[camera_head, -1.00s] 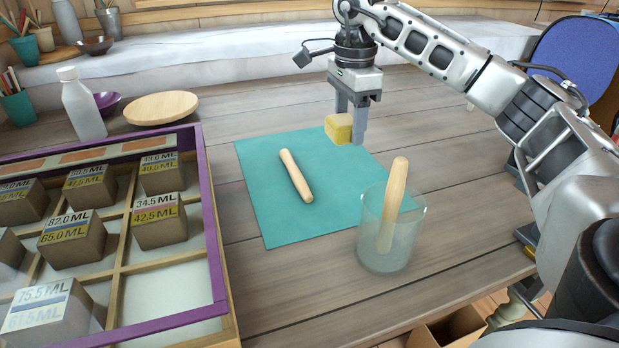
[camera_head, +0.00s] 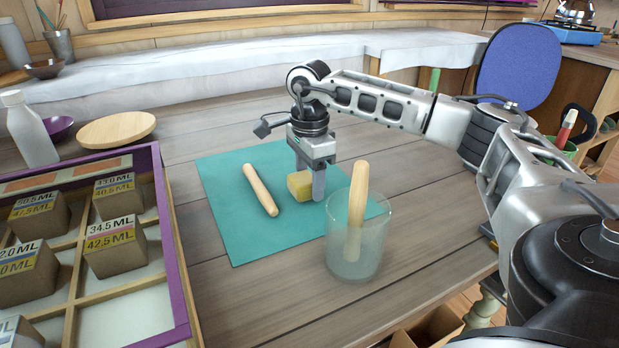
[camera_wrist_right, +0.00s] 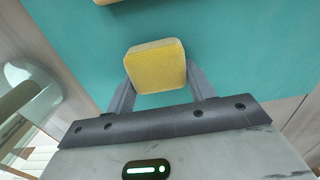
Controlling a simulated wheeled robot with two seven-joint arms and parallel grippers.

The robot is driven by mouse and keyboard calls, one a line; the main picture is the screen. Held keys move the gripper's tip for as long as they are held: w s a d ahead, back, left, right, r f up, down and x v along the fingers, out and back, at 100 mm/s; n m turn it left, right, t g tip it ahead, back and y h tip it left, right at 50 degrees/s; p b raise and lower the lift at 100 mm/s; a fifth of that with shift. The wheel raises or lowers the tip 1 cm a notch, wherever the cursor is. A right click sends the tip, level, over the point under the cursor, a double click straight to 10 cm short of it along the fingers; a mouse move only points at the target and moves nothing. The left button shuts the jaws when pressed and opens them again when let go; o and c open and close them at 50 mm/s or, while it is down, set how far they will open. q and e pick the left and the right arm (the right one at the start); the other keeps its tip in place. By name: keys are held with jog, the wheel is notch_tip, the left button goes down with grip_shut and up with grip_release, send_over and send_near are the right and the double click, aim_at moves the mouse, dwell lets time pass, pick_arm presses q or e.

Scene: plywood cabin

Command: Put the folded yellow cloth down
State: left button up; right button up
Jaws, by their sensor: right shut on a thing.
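The folded yellow cloth (camera_head: 300,186) is a small thick block, held between the fingers of my right gripper (camera_head: 308,188). It is low over the teal mat (camera_head: 228,220), near the mat's right part; I cannot tell whether it touches the mat. In the right wrist view the cloth (camera_wrist_right: 156,66) fills the space between the two fingers of my right gripper (camera_wrist_right: 158,88), with the teal mat behind it. My left gripper does not show.
A wooden rod (camera_head: 261,190) lies on the mat left of the cloth. A glass beaker (camera_head: 352,257) with another wooden rod (camera_head: 357,205) stands close at the front right. A purple-rimmed tray (camera_head: 173,250) of labelled blocks is at the left. Bare table lies behind the mat.

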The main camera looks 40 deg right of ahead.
jog(key=shift+f, duration=0.15)
jog(key=o, duration=1)
